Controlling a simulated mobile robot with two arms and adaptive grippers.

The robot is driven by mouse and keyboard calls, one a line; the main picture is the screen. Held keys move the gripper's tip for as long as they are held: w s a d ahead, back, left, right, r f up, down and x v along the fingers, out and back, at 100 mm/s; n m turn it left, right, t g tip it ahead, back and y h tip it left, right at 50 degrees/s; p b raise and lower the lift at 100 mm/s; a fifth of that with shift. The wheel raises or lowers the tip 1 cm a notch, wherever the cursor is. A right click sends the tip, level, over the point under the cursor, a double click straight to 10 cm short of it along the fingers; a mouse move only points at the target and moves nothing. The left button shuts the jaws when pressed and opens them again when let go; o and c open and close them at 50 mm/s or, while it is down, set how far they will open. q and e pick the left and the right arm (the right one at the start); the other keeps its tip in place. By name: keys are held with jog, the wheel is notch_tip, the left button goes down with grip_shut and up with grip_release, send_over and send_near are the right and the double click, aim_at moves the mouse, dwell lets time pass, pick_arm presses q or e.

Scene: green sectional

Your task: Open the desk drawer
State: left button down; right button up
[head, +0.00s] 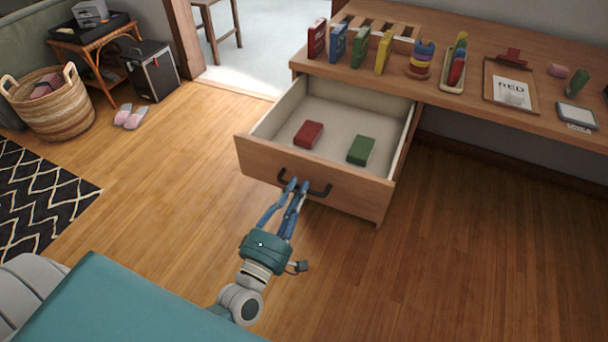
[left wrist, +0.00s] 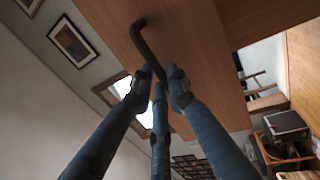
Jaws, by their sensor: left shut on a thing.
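The desk drawer (head: 322,177) is pulled well out from under the wooden desk (head: 450,86). Inside it a red box (head: 308,134) and a green box (head: 361,150) lie apart on the pale bottom. The dark bar handle (head: 320,192) is on the drawer front. My left gripper (head: 295,187) is at the handle, its blue fingers shut around the bar. In the left wrist view the handle (left wrist: 146,46) runs down between the fingertips (left wrist: 160,78) in front of the wooden drawer front. My right gripper is not in view.
Several coloured books (head: 358,47), a ring stacker (head: 421,60) and a clipboard (head: 510,84) stand or lie on the desk. A woven basket (head: 57,108), a black case (head: 151,72) and pink slippers (head: 130,116) are at the left. The wooden floor (head: 460,240) around the drawer is clear.

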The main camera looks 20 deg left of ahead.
pick_arm(q)
jog(key=shift+s, duration=0.65)
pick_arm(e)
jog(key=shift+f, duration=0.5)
pick_arm(q)
jog(key=c, duration=1.7)
grip_release()
jog(key=shift+o, duration=0.2)
jog(key=s+f, duration=0.2)
jog(key=s, duration=0.9)
jog(key=shift+s+a+f, duration=0.15)
jog(key=shift+s+a, duration=0.05)
jog(key=shift+s, duration=0.2)
